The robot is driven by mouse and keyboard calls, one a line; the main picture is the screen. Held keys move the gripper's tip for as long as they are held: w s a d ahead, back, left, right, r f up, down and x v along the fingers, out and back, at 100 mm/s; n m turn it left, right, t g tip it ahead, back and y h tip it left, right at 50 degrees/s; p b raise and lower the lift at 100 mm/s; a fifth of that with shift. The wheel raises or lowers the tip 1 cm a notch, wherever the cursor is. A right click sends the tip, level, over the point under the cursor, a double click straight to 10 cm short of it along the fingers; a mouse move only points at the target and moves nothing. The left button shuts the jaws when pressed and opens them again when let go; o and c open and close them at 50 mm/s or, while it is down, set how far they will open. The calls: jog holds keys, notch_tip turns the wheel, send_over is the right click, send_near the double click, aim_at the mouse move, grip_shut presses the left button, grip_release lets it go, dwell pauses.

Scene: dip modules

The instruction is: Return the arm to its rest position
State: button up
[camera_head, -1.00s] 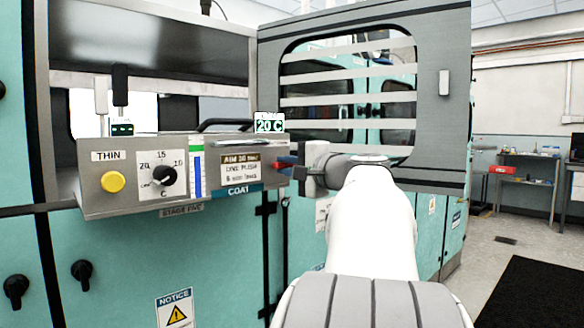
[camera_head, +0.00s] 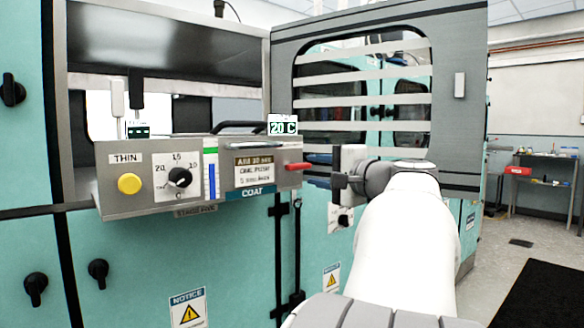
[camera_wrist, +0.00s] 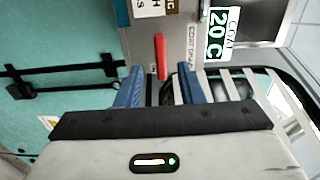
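My gripper (camera_head: 318,171) is in front of the right end of the grey control panel (camera_head: 120,206), its blue fingers pointing left toward a short red lever (camera_head: 298,166). In the wrist view the two blue fingers of my gripper (camera_wrist: 162,75) stand apart with nothing held between them. The red lever (camera_wrist: 161,57) shows just beyond the fingertips, in line with the gap. My white arm reaches up from the lower right in the head view.
The panel carries a yellow button (camera_head: 129,184), a black dial (camera_head: 179,177) and a green "20 C" display (camera_head: 283,126). A slatted window door (camera_head: 455,50) stands behind my arm. Open floor (camera_head: 500,255) and a dark mat (camera_head: 540,300) lie to the right.

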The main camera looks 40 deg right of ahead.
jog(key=shift+s+d, duration=0.1)
jog(key=shift+s, duration=1)
jog(key=w+a+f+n+g+y+p, duration=0.1)
jog(key=a+f+n+g+y+p, duration=0.2)
jog(key=a+p, duration=0.55)
jog(key=w+a+f+n+g+p, duration=0.1)
jog(key=a+f+n+g+p, duration=0.35)
jog(key=a, duration=0.65)
jog(key=s+a+f+n+g+h+p, duration=0.2)
jog(key=s+a+n+g+p, duration=0.2)
jog(key=s+p, duration=0.3)
jog(key=s+a+f+n+g+h+p, duration=0.2)
jog(key=s+a+n+g+p, duration=0.2)
jog(key=s+a+n+p, duration=0.1)
jog(key=s+p, duration=0.1)
jog(key=p, duration=0.1)
jog(key=shift+s+a+h+p, duration=0.3)
jog(key=shift+s+a, duration=0.1)
